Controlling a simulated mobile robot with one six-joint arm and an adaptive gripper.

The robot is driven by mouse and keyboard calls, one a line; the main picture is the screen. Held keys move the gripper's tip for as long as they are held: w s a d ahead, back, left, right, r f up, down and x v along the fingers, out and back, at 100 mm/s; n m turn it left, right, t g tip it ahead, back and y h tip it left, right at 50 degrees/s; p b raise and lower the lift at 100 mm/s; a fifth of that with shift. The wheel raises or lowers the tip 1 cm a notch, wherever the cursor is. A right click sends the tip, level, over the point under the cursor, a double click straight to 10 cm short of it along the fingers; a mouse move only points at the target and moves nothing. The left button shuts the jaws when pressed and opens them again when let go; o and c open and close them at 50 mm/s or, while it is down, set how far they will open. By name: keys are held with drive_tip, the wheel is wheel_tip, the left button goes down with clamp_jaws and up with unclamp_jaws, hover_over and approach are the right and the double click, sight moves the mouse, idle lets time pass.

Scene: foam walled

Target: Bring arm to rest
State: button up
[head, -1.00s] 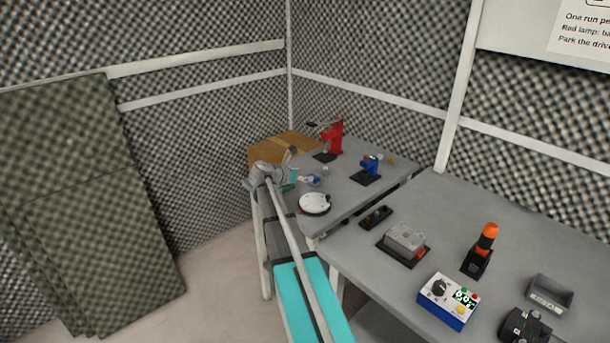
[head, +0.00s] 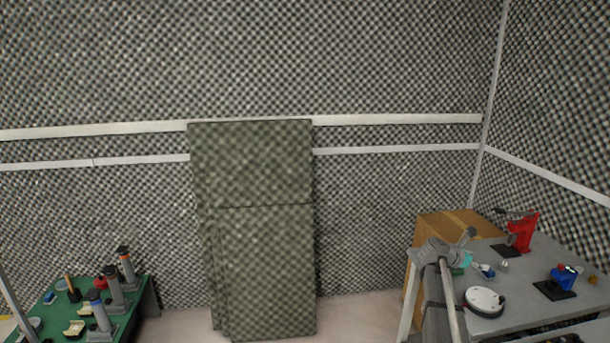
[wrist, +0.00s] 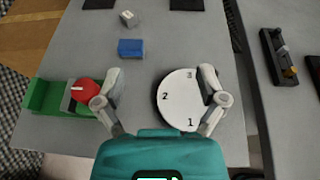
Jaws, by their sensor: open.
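My arm reaches in from the lower right of the head view to the grey table. My gripper (wrist: 160,76) is open and empty in the wrist view, its two fingers spread wide above the table. A white round dial (wrist: 182,98) with numbers lies under the right finger. A green block-like holder with a red round knob (wrist: 84,91) is by the left finger. A blue block (wrist: 131,48) lies beyond, between the fingers. In the head view, my gripper's fingers are too small to make out clearly.
The grey table (head: 545,300) also bears a red press (head: 522,232) and a blue device (head: 563,278). A cardboard box (head: 455,224) is behind it. A green table (head: 50,318) with several tools stands at left. Foam panels (head: 265,230) lean on the wall between.

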drive_tip(key=w+a+r+n+t+y+p, duration=0.1)
drive_tip(key=w+a+r+n+t+y, duration=0.1)
drive_tip(key=w+a+r+n+t, duration=0.45)
drive_tip(key=w+a+r+n+t+y+p, duration=0.1)
drive_tip(key=w+a+r+n+t, duration=0.15)
drive_tip(key=a+n+t, duration=0.6)
drive_tip(key=s+a+f+n+y+p, duration=0.1)
drive_tip(key=s+a+n+y+p, duration=0.1)
drive_tip(key=a+n+y, duration=1.35)
drive_tip(key=s+a+f+n+g+p, duration=0.2)
drive_tip(key=s+a+f+n+g, duration=0.8)
drive_tip(key=a+n, duration=0.4)
drive_tip(key=s+d+f+n+g+h, duration=0.1)
drive_tip(key=s+n+g, duration=0.1)
drive_tip(key=s, duration=0.4)
drive_tip(key=s+n+g+h+p, duration=0.1)
drive_tip(key=s+n+g+h, duration=0.1)
drive_tip(key=s, duration=0.4)
drive_tip(key=s+d+f+n+g+h, duration=0.1)
drive_tip(key=s+n+g, duration=0.2)
drive_tip(key=s, duration=0.3)
drive_tip(key=shift+s+d+f+h, duration=0.2)
drive_tip(key=shift+d+f+h, duration=0.15)
